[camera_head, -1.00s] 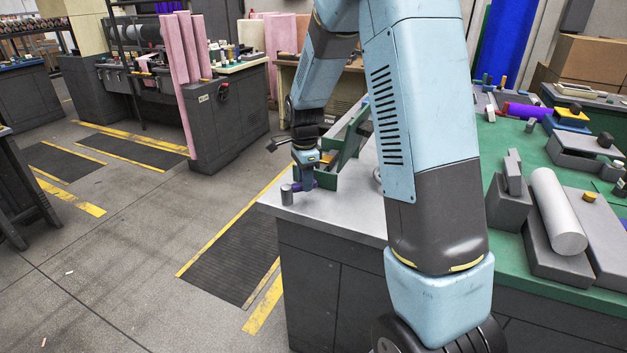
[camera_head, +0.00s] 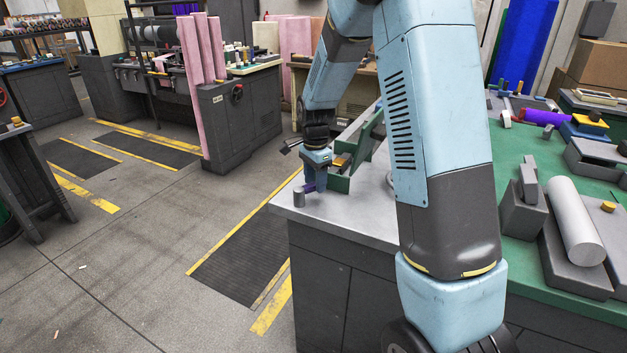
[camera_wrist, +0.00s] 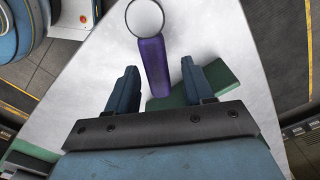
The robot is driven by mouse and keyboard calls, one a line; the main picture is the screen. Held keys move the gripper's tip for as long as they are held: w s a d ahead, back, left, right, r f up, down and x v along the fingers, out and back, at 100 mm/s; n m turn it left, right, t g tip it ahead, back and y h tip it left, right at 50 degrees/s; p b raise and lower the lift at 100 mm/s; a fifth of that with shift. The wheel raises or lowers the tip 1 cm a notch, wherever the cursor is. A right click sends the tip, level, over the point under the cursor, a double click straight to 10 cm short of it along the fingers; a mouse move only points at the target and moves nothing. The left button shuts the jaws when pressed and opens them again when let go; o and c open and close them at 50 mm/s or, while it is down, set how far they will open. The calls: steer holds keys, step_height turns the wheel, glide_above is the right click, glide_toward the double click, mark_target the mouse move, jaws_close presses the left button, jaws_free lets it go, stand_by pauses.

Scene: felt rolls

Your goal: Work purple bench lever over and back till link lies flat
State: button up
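The purple lever (camera_wrist: 153,68) is a short bar in the wrist view, with a round pale knob or post end (camera_wrist: 145,17) at its far end. In the head view the purple lever (camera_head: 308,188) shows only as a small patch beside a grey cylinder (camera_head: 299,198) at the bench corner. My gripper (camera_wrist: 159,66) is open, one finger on each side of the lever, with gaps showing. In the head view my gripper (camera_head: 313,185) is low over the bench corner. A green bracket (camera_head: 340,183) stands just right of it. I cannot make out the link.
The grey bench top (camera_head: 370,215) ends close to the lever. A green mat (camera_head: 530,145) to the right holds grey blocks and a pale roll (camera_head: 575,220). A striped floor mat (camera_head: 240,255) lies left of the bench.

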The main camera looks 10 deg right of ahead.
step_height(320, 180, up, 14)
steer(key=shift+f, duration=0.15)
stand_by(0.7)
steer(key=shift+s, duration=0.1)
stand_by(0.4)
step_height(320, 180, down, 14)
steer(key=shift+r, duration=0.1)
stand_by(0.6)
jaws_close()
stand_by(0.5)
